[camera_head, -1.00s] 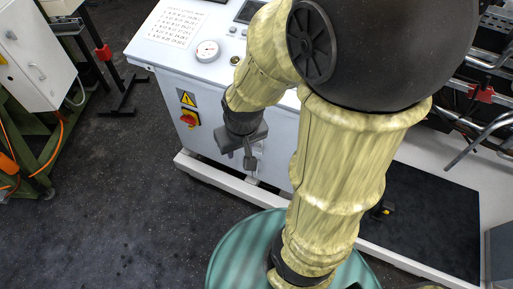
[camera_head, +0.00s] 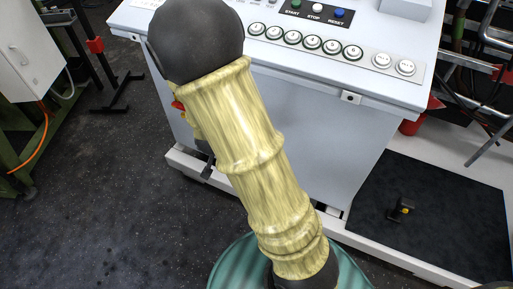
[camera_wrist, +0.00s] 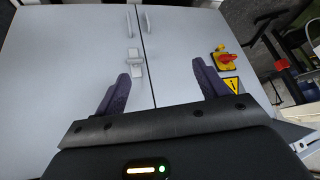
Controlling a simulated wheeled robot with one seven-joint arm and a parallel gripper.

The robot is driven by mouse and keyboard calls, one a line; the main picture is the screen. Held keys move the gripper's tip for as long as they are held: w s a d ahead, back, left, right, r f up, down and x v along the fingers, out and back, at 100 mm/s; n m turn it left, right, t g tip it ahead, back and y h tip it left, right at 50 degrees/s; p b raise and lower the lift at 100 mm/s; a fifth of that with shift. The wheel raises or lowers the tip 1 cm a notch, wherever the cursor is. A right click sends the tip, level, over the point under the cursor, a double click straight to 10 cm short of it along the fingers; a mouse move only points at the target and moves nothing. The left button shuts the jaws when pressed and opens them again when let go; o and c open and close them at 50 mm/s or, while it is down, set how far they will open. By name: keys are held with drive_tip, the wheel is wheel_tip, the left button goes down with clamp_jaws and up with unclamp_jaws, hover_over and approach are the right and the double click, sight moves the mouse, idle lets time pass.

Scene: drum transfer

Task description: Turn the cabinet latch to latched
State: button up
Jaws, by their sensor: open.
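In the wrist view, the cabinet latch (camera_wrist: 135,62) is a small pale plate with a short lever beside the seam between two grey cabinet doors (camera_wrist: 75,60). Its exact turn is too small to tell. My gripper (camera_wrist: 161,85) is open, with its two dark fingers apart and nothing between them. It faces the doors, with the latch beyond the fingers and nearer the left one, and no contact shows. In the head view, my arm hides the latch and most of my gripper; the cabinet (camera_head: 300,130) shows behind it.
Two door handles (camera_wrist: 147,21) stick out. A green drum (camera_head: 232,265) stands below my arm. Console buttons (camera_head: 312,42) line the cabinet top.

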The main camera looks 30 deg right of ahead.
drive_tip(key=w+d+f+m+t+h+b, duration=0.1)
drive_tip(key=f+h+b, duration=0.4)
drive_tip(key=f+b, duration=0.5)
drive_tip(key=w+d+f+m+t+h+b, duration=0.2)
drive_tip(key=f+h+b, duration=0.4)
drive_tip(key=f+b, duration=0.4)
drive_tip(key=shift+w+d+m+t+h+b, duration=0.3)
drive_tip(key=shift+d+m+t+b, duration=0.2)
drive_tip(key=shift+d+t, duration=0.5)
drive_tip(key=shift+w, duration=0.1)
drive_tip(key=b+x, duration=0.5)
drive_tip(key=x, duration=1.2)
drive_tip(key=shift+d, duration=0.15)
drive_tip(key=c, duration=1)
